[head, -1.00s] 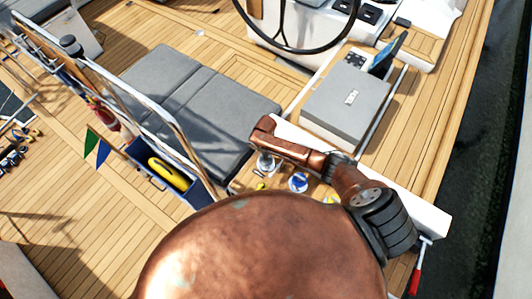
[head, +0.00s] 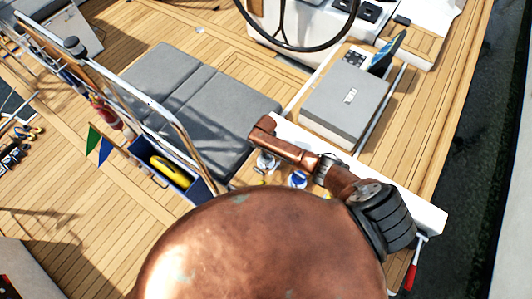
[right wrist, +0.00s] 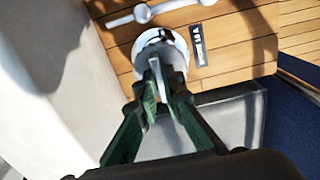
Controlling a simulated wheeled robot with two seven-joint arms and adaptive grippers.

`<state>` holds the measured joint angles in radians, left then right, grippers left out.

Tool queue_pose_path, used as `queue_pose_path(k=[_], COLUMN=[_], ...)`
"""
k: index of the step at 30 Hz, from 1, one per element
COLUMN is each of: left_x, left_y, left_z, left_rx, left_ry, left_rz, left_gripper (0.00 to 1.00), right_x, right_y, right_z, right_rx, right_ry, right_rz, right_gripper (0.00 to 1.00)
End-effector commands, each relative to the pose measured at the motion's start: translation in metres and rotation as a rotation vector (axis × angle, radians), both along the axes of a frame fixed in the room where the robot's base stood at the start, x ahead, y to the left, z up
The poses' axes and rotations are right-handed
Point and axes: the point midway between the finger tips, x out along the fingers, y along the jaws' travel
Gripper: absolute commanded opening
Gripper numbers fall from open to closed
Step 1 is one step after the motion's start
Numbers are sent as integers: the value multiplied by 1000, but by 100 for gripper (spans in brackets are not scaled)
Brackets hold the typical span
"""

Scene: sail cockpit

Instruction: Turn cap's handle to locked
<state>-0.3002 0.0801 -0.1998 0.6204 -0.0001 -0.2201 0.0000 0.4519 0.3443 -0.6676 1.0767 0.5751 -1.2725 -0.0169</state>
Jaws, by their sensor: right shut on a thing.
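In the right wrist view the cap (right wrist: 172,45) is a round white and metallic fitting on the teak planks. Its pale upright handle (right wrist: 156,72) stands toward me. My right gripper (right wrist: 165,95), with dark green fingers, is shut on the handle. The fingers hide part of the cap, and I cannot read how far the handle is turned. A small black label (right wrist: 198,45) with white marks lies just right of the cap. In the head view my copper arm covers much of the work area, and I cannot make out the fingertips. My left gripper is not in view.
A white bar-shaped fitting (right wrist: 142,13) is beyond the cap. A grey box (right wrist: 230,115) is close on the right. In the head view, grey cushions (head: 200,105), a grey case (head: 343,100) and a blue bin (head: 187,187) holding a yellow thing surround the area.

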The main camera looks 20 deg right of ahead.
Motion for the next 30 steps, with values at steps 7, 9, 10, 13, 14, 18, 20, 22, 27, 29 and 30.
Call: queue_pose_path(k=[7, 9, 10, 13, 14, 18, 20, 22, 27, 29, 30], left_x=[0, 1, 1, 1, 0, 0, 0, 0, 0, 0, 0], left_y=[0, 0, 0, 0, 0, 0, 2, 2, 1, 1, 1], left_z=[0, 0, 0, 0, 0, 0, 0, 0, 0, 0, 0], left_rx=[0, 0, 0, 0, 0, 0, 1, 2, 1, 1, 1], left_ry=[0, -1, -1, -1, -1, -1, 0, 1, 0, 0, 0], left_rz=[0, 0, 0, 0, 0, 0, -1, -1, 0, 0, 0], left_gripper=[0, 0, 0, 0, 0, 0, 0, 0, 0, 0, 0], right_x=[0, 0, 0, 0, 0, 0, 0, 0, 1, 1, 1], right_y=[0, 0, 0, 0, 0, 0, 0, 0, 1, 0, 0], right_z=[0, 0, 0, 0, 0, 0, 0, 2, 18, 28, 36], right_rx=[0, 0, 0, 0, 0, 0, 0, 0, 2, 1, 1], right_ry=[-1, -1, -1, 0, 0, 0, 0, -1, -2, -3, -4], right_rz=[1, 1, 1, 1, 1, 1, 1, 2, 3, 3, 2], right_gripper=[13, 17, 20, 26, 26, 26, 26, 26, 26, 26, 26])
